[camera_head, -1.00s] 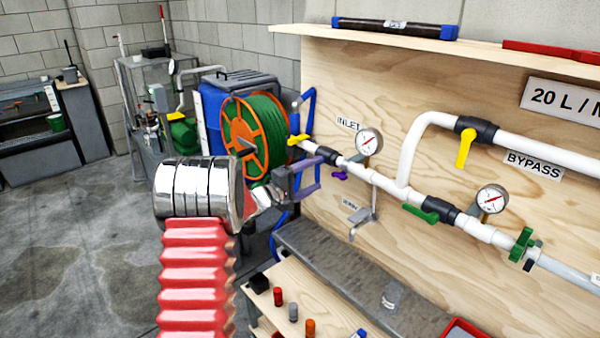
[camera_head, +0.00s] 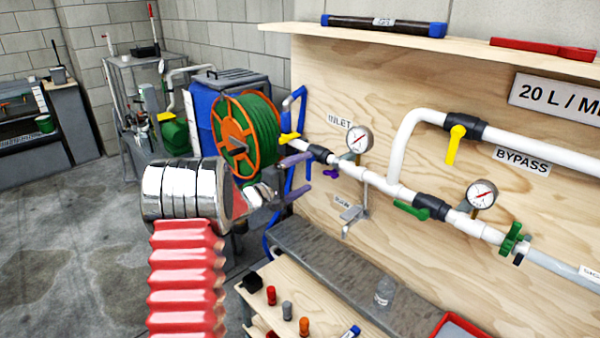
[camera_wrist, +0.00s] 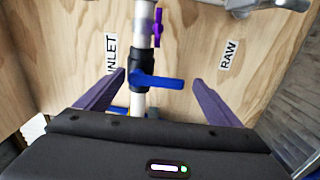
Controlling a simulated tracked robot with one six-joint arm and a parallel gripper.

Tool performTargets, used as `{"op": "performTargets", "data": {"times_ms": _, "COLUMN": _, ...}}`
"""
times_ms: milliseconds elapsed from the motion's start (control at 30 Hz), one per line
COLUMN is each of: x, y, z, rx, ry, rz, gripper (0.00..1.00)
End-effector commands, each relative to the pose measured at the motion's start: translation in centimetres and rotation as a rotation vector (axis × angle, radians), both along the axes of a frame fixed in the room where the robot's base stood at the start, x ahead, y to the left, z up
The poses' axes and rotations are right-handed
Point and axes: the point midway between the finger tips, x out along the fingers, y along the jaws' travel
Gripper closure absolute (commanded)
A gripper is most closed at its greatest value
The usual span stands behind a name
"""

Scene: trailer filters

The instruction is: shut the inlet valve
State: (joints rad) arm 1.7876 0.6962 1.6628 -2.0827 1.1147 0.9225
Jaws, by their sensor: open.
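The inlet valve shows in the wrist view as a dark body (camera_wrist: 140,76) on a white pipe, beside the INLET label (camera_wrist: 111,55). Its blue lever (camera_wrist: 165,82) points right, crosswise to the pipe. In the head view the inlet valve (camera_head: 320,153) is left of the first gauge, its blue lever (camera_head: 308,170) hanging down. My gripper (camera_wrist: 158,76) is open, with purple fingers on either side of the valve and lever in the wrist picture. Nothing is held, and I cannot tell the remaining depth. In the head view my gripper (camera_head: 309,172) is left of the valve.
A small purple valve handle (camera_head: 331,173) and a gauge (camera_head: 359,140) are close to the inlet valve. A yellow bypass lever (camera_head: 455,145) and a green lever (camera_head: 410,209) are farther right. A grey ledge (camera_head: 330,270) and a hose reel (camera_head: 245,130) are nearby.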

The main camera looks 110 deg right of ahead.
Motion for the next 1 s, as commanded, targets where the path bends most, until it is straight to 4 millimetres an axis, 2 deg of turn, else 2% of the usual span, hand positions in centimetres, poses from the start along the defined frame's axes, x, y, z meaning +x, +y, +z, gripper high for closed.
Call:
{"op": "performTargets", "data": {"times_ms": 167, "x": 0.1, "y": 0.1, "z": 0.1, "rx": -0.001, "ry": 0.0, "rz": -0.001, "gripper": 0.12}}
{"op": "performTargets", "data": {"times_ms": 367, "x": 1.5, "y": 0.7, "z": 0.1, "rx": 0.0, "ry": 0.001, "rz": 0.001, "gripper": 0.12}}
{"op": "performTargets", "data": {"times_ms": 1000, "x": 11.0, "y": 5.3, "z": 0.0, "rx": -0.001, "ry": 0.0, "rz": 0.0, "gripper": 0.12}}
